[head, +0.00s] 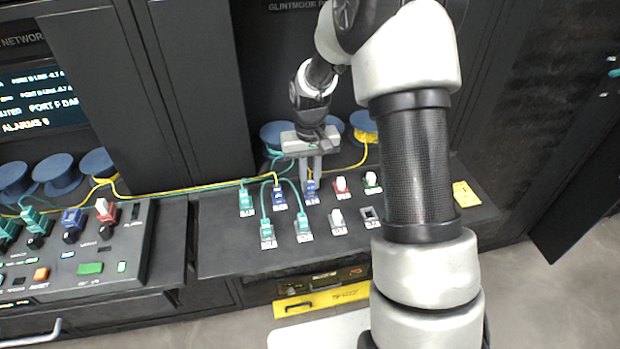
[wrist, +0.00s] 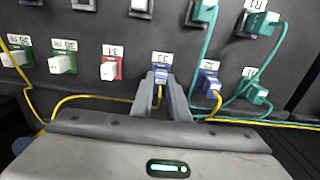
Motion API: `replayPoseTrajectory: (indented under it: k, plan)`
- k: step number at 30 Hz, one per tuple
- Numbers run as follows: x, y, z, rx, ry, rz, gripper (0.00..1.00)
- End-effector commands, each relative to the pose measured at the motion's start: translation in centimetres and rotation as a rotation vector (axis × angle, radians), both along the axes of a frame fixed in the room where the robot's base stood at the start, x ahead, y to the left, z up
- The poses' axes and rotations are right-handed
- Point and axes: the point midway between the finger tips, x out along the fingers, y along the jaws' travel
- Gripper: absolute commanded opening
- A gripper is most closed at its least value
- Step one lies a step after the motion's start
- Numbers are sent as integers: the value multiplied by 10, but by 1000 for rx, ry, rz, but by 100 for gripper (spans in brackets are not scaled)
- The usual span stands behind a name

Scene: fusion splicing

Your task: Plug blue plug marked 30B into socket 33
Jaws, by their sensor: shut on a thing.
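A blue plug (head: 311,188) stands at a socket in the panel's back row. My gripper (head: 311,172) reaches down from above and is shut on it. In the wrist view my gripper (wrist: 161,80) has a finger on each side of the blue plug (wrist: 161,72), and a yellow cable shows between the fingers. The socket label (wrist: 162,56) is upside down and too small to read surely; the plug's own marking is not legible. I cannot tell whether the plug is fully seated. A second blue plug (wrist: 209,80) with a yellow cable sits beside it.
Teal plugs (head: 268,232) with cables stand to the left and front. An empty-looking socket (head: 369,214) is at the front right. Blue spools lie behind; a button console (head: 90,268) is left.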

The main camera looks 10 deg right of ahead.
Motion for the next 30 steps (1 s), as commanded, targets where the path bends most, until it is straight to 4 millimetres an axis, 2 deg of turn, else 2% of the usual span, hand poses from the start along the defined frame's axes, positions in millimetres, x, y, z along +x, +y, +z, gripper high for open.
replayPoseTrajectory:
  k: [14, 15, 18, 26, 30]
  plan:
    - [0, 0, -8, 0, 0, 0, 0]
    - [0, 0, -8, 0, 0, 0, 20]
    - [0, 0, -8, 0, 0, 0, 36]
    - [0, 0, -7, 0, 0, 0, 36]
    - [1, 0, 1, 0, -3, 0, 36]
